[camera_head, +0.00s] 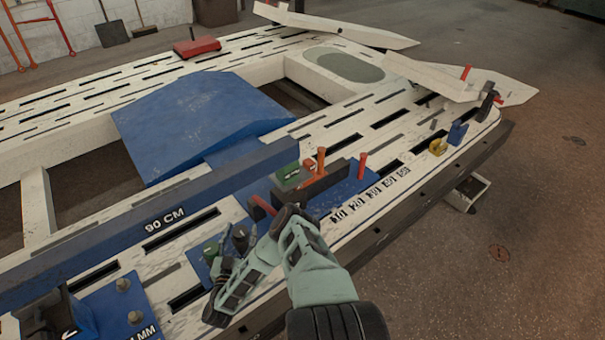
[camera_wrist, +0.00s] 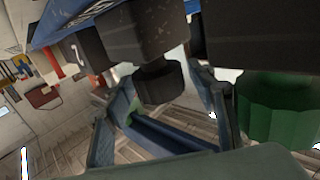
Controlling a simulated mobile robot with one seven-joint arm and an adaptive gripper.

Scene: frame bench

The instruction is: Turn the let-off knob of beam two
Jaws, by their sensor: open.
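In the wrist view, a black ribbed knob (camera_wrist: 160,84) sticks out from a dark block (camera_wrist: 140,35). A white "2" shows on the dark part at its left. My gripper (camera_wrist: 165,82) is open, with one finger on either side of the knob. I cannot tell whether either finger touches it. In the head view, my teal arm reaches over the bench's near rail and bends left. My fingertips and the knob are hard to make out there.
A green ribbed knob (camera_wrist: 277,108) stands close to the right finger. The blue 90 CM beam (camera_head: 200,195), a green block (camera_head: 294,173) and orange-red handles (camera_head: 320,161) stand around my arm. A yellow piece (camera_head: 438,147) lies further right on the rail.

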